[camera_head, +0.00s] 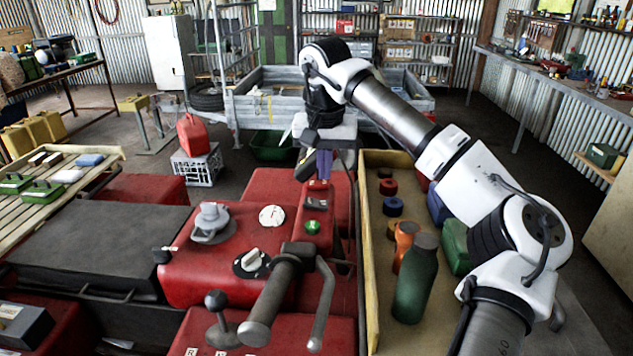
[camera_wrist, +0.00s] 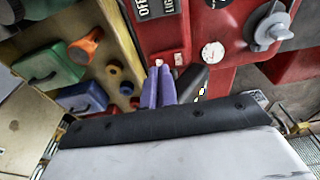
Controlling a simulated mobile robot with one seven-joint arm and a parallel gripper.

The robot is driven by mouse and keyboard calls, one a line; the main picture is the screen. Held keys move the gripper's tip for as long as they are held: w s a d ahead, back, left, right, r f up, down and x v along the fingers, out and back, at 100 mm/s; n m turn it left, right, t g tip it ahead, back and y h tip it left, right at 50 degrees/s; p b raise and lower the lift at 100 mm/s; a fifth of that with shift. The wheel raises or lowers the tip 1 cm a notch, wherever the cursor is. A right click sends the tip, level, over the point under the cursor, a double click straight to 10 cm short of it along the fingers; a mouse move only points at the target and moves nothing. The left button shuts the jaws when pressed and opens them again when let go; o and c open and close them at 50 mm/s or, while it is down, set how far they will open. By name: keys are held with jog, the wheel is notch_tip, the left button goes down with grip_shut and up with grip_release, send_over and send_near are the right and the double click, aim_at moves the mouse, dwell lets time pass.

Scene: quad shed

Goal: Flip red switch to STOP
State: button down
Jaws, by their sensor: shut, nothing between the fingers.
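The red switch (camera_head: 317,186) sits at the far end of a narrow red panel on the quad's red body, above a green button (camera_head: 313,227). My gripper (camera_head: 323,175) points down with its purple fingers together and empty. Its fingertips are right at the switch and partly cover it; I cannot tell whether they touch it. In the wrist view, my gripper (camera_wrist: 161,70) has its fingertips at the edge of the red panel, and the switch is mostly hidden behind them. The switch's position and its STOP mark are not readable.
A handlebar grip with a lever (camera_head: 275,295) stands in front of the panel. A fuel cap (camera_head: 210,222), a white dial (camera_head: 272,216) and a rotary knob (camera_head: 251,262) are on the red body at left. A wooden tray (camera_head: 371,300) with bottles lies at right.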

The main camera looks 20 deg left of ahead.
aim_at(324, 182)
jog(key=shift+f, duration=0.4)
notch_tip(324, 182, up, 2)
jog(key=shift+r+p, duration=0.2)
jog(key=shift+p, duration=0.65)
jog(key=shift+r, duration=2.3)
